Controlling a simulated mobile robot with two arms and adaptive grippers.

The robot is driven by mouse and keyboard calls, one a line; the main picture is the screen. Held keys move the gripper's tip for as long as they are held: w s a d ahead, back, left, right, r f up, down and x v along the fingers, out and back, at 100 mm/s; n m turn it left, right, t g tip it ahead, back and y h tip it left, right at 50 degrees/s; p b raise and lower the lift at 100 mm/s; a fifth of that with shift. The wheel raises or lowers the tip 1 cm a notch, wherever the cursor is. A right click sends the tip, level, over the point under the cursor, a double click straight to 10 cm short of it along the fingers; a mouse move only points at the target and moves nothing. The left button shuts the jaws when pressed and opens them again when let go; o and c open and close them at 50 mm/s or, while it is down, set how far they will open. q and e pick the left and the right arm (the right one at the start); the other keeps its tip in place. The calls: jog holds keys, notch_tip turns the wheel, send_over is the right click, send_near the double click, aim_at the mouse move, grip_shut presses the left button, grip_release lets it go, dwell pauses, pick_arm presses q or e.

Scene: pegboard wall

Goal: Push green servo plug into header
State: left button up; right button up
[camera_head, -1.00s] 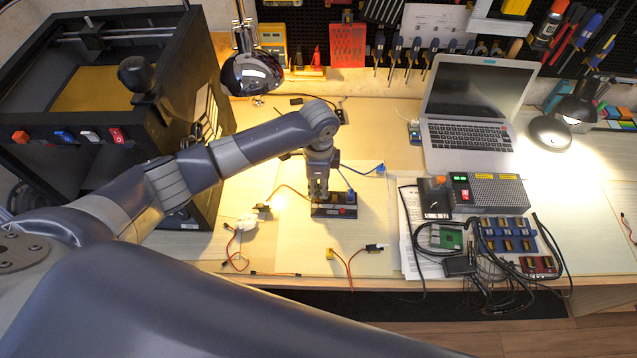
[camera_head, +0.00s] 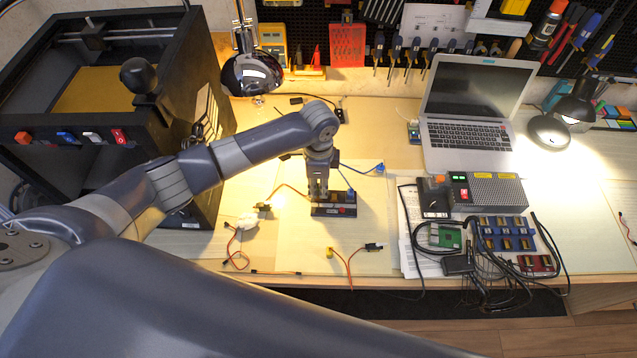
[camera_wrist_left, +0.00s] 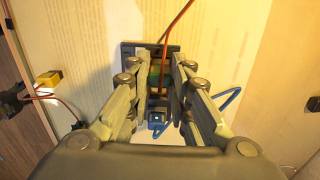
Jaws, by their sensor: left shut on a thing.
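The dark header block (camera_head: 335,211) lies on the bench mat below my left gripper (camera_head: 319,196). In the left wrist view the header (camera_wrist_left: 129,50) shows beyond and between the fingers. My left gripper (camera_wrist_left: 157,78) is closed around the green servo plug (camera_wrist_left: 154,74), of which only a little green shows. A red lead runs from it toward the top of the picture. The plug is at the header, but how deep it sits is hidden. A blue plug (camera_wrist_left: 157,121) with a blue wire sits at the header's near end. My right gripper is out of view.
A yellow connector (camera_head: 330,253) and a black connector (camera_head: 373,246) on red leads lie in front of the header. A white servo (camera_head: 246,222) lies to the left. A laptop (camera_head: 470,105) and a board with cables (camera_head: 510,240) stand right.

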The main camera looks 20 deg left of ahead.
aim_at(318, 187)
pick_arm(q)
jog(key=shift+f+b, duration=0.5)
jog(key=shift+f, duration=0.4)
jog(key=o, duration=0.8)
jog(key=shift+o, duration=0.2)
jog(key=shift+r, duration=0.15)
jog(key=shift+r+p, duration=2.4)
jog(key=shift+p, duration=0.35)
jog(key=shift+f, duration=0.15)
